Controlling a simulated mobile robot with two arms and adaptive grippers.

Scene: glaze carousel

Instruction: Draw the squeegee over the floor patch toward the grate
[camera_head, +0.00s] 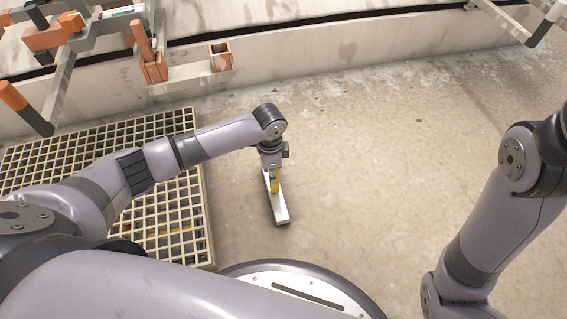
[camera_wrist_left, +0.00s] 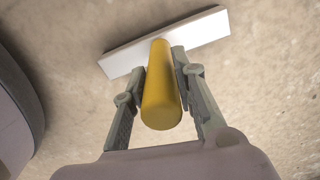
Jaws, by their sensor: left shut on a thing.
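The squeegee has a yellow handle (camera_wrist_left: 161,88) and a flat whitish head (camera_wrist_left: 207,33). In the head view its head (camera_head: 279,207) rests on or just above the concrete floor, right of the grate; I cannot tell whether it touches. My left gripper (camera_wrist_left: 160,92) is shut on the yellow handle, one finger on each side, and in the head view it (camera_head: 273,178) points down at the floor. The grate (camera_head: 207,222) is a cream grid at the left, partly hidden by my left arm. No distinct floor patch stands out. My right gripper is out of view.
A low pale wall (camera_head: 330,62) runs along the back. Orange and dark fixtures on metal arms (camera_head: 153,67) hang over the left back. An orange open box (camera_head: 221,56) sits on one arm. Bare concrete floor (camera_head: 400,150) lies open to the right of the squeegee.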

